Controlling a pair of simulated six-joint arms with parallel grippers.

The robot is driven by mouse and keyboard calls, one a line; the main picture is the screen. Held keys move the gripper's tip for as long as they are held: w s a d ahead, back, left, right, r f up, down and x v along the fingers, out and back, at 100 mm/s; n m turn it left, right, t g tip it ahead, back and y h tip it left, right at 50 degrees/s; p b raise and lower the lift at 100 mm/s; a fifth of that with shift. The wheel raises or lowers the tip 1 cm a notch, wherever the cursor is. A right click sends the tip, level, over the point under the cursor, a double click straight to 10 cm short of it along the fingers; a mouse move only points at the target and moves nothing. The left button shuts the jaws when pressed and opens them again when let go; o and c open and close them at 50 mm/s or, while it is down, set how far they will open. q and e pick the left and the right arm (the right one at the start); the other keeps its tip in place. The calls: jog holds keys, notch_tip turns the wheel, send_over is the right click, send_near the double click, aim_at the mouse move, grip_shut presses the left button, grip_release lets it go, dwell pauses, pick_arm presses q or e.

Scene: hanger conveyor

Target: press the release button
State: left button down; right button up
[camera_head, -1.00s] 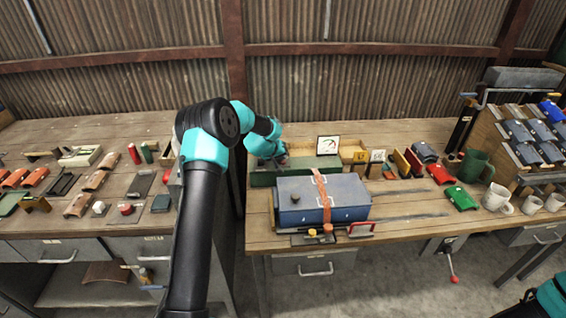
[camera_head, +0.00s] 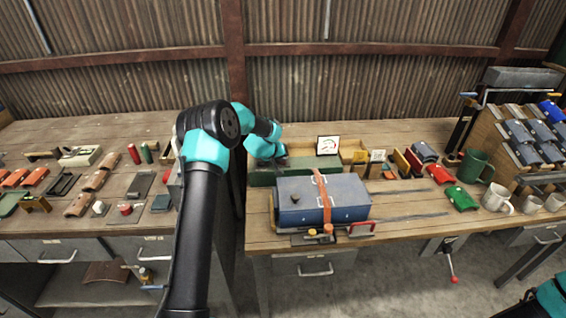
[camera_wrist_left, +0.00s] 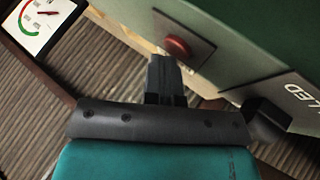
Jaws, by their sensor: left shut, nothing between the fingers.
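A red button (camera_wrist_left: 178,47) sits on a dark square plate (camera_wrist_left: 185,33) on the side of a green box (camera_wrist_left: 235,35) in the left wrist view. The green box also shows in the head view (camera_head: 262,179), where the button is hidden. My left gripper (camera_wrist_left: 165,62) is shut and empty, its fingertips right by the button's near edge. I cannot tell whether they touch it. In the head view my left gripper (camera_head: 283,160) is small, at the green box's back left. My right gripper is out of view; only a teal part of that arm shows at the bottom right.
A dial card (camera_head: 327,145) stands behind the green box. A blue-grey case (camera_head: 295,202) with an orange strap lies in front. Green mug (camera_head: 475,166) and white cups stand at right. A gap separates the left bench (camera_head: 100,135) from this table.

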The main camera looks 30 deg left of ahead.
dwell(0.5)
pick_arm(q)
jog(key=shift+r, duration=0.8)
jog(key=shift+r, duration=2.5)
